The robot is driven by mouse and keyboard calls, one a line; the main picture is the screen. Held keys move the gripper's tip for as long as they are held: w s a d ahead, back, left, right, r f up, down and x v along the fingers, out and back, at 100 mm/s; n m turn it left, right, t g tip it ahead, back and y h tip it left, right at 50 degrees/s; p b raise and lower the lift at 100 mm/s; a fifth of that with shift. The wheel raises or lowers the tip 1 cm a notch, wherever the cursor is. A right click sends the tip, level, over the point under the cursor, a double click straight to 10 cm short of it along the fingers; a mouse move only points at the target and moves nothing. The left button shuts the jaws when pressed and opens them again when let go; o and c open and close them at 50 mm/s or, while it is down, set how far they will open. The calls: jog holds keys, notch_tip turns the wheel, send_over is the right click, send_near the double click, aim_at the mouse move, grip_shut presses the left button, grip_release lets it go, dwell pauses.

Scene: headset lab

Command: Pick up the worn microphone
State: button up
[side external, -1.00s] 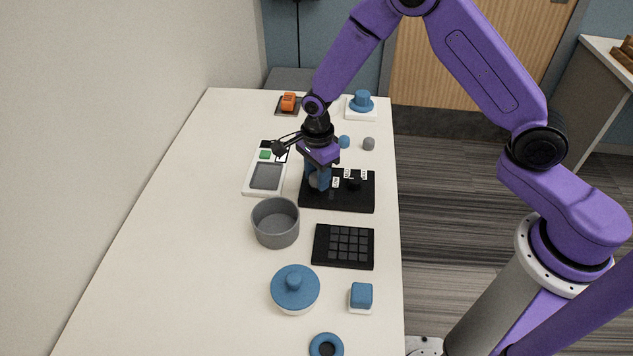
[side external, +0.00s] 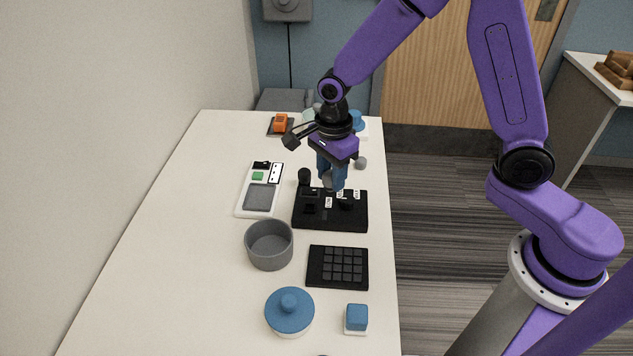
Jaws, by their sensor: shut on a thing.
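My gripper (side external: 330,182) is shut on a small grey, rounded piece (side external: 327,181), which looks like the microphone head. The fingers hide most of it, and wear marks are too small to make out. The gripper points down over the back of the black tray (side external: 304,222), with the held piece apparently just above it. The tray has small white labels (side external: 328,203) and dark pieces (side external: 346,200) on it, partly hidden by the gripper. A black upright cylinder (side external: 304,177) shows at the tray's back left.
A white device (side external: 244,204) lies left of the tray. A grey bowl (side external: 269,247), black keypad (side external: 337,278), blue-lidded pot (side external: 290,311) and blue block (side external: 357,318) stand in front. An orange object (side external: 280,123) is behind. The left table (side external: 165,240) is clear.

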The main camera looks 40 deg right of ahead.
jog(key=s+d+r, duration=0.2)
jog(key=s+r, duration=0.1)
jog(key=s, duration=0.5)
jog(key=shift+s+d+r, duration=0.15)
jog(key=shift+d+r, duration=0.15)
jog(key=shift+r, duration=0.05)
